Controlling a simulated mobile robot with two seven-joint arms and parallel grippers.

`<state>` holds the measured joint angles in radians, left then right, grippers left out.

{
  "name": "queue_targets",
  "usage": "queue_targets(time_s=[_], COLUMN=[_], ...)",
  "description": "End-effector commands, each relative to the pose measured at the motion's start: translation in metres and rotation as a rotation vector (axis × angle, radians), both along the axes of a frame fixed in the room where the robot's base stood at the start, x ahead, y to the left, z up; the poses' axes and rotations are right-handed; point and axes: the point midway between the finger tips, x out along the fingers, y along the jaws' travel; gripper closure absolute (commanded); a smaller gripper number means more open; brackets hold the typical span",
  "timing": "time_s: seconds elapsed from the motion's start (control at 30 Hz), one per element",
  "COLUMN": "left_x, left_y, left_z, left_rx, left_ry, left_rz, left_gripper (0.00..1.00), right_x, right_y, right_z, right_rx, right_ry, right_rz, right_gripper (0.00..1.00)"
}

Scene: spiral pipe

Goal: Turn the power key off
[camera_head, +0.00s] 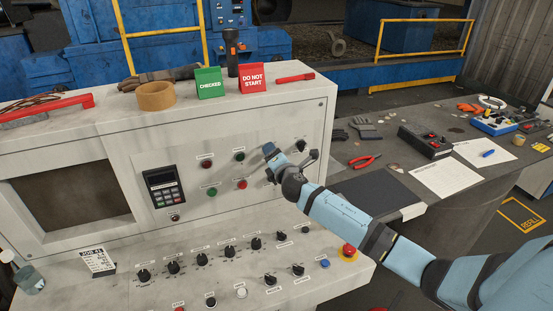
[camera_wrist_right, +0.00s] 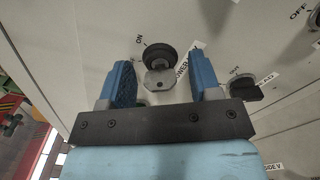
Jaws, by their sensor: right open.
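The power key shows in the right wrist view as a round black head (camera_wrist_right: 159,57) on a light metal base, with "ON" printed at its upper left and a partly covered "POWER" label beside it. My right gripper (camera_wrist_right: 162,78) is open, with one blue finger on each side of the key. The fingers look apart from the key, though the exact gap is hard to judge. In the head view the right gripper (camera_head: 271,160) is at the right part of the console's upright panel (camera_head: 225,128) and hides the key. My left gripper is not in view.
A black switch (camera_wrist_right: 245,91) is close to the right finger. A keypad (camera_head: 163,187), round buttons and a sloped row of knobs (camera_head: 201,259) surround the area. A red emergency stop (camera_head: 348,250) is at the lower right. A workbench (camera_head: 350,218) stands right of the console.

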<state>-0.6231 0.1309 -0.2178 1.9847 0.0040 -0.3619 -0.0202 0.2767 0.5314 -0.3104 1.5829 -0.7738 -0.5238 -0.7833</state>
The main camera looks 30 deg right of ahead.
Motion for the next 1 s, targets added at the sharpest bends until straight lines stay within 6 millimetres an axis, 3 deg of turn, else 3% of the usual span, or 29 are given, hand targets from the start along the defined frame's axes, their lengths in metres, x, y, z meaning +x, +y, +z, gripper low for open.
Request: queue_targets(time_s=[0.17, 0.63, 0.8, 1.0], left_x=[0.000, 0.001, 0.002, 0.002], left_y=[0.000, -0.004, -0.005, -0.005], left_z=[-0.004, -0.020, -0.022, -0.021], left_rx=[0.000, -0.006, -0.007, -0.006], left_ry=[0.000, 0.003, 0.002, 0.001], left_rz=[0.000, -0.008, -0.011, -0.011], left_gripper=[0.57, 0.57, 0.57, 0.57], right_x=[-0.018, -0.114, -0.130, -0.134], right_y=[0.004, 0.027, 0.031, 0.032], right_z=[-0.002, -0.003, -0.001, 0.000], right_rx=[-0.001, -0.001, -0.001, -0.001], right_ry=[0.001, 0.002, 0.001, 0.000], right_rz=[0.001, 0.000, -0.001, -0.001], right_gripper=[0.43, 0.43, 0.43, 0.43])
